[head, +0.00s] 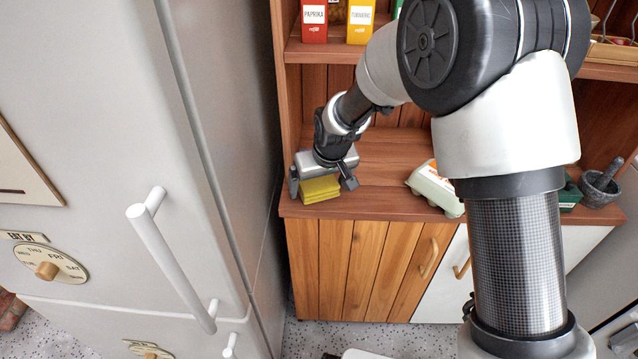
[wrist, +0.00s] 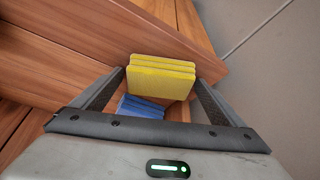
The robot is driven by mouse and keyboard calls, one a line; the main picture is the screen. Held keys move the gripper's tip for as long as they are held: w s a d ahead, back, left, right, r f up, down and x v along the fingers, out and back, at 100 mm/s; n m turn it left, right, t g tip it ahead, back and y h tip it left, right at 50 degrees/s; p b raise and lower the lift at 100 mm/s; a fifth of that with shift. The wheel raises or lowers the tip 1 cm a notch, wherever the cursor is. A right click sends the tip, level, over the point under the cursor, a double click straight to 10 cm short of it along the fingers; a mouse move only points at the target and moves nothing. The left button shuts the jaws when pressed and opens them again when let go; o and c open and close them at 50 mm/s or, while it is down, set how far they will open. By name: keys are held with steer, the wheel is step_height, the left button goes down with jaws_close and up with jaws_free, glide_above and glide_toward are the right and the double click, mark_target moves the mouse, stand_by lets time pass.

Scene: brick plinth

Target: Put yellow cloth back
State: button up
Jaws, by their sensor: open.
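The yellow cloth (head: 321,188) is a folded stack of several layers on the wooden counter (head: 385,202), near its left front corner. It also shows in the wrist view (wrist: 160,76), between the fingers. My gripper (head: 322,183) is over the cloth, pointing down, with one finger on each side of it. In the wrist view my gripper (wrist: 158,92) is open, with gaps between the fingers and the cloth. A blue folded cloth (wrist: 140,108) shows beside the yellow one, nearer the palm in the wrist view; it is hidden in the head view.
The white fridge (head: 110,100) stands close on the left, its handle (head: 172,260) sticking out. An egg carton (head: 434,188) is on the counter to the right, with a grey mortar (head: 600,186) farther right. Spice boxes (head: 314,20) stand on the shelf above.

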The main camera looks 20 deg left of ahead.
steer(key=shift+r, duration=0.35)
steer(key=p+v, duration=0.3)
steer(key=v, duration=0.9)
steer(key=s+d+r+m+t+h, duration=0.1)
steer(key=s+d+r+m, duration=0.15)
steer(key=d+r, duration=0.45)
steer(key=s+d+r+m, duration=0.1)
steer(key=s+d+r, duration=0.25)
steer(key=d, duration=0.55)
steer(key=s+d+r+m+h, duration=0.1)
steer(key=s+d+r+m, duration=0.1)
steer(key=s+d, duration=0.4)
steer(key=s+d+r+m, duration=0.1)
steer(key=s+d, duration=0.6)
steer(key=s, duration=0.2)
steer(key=shift+r+m+t+h, duration=0.35)
steer(key=shift+r+t+h, duration=0.05)
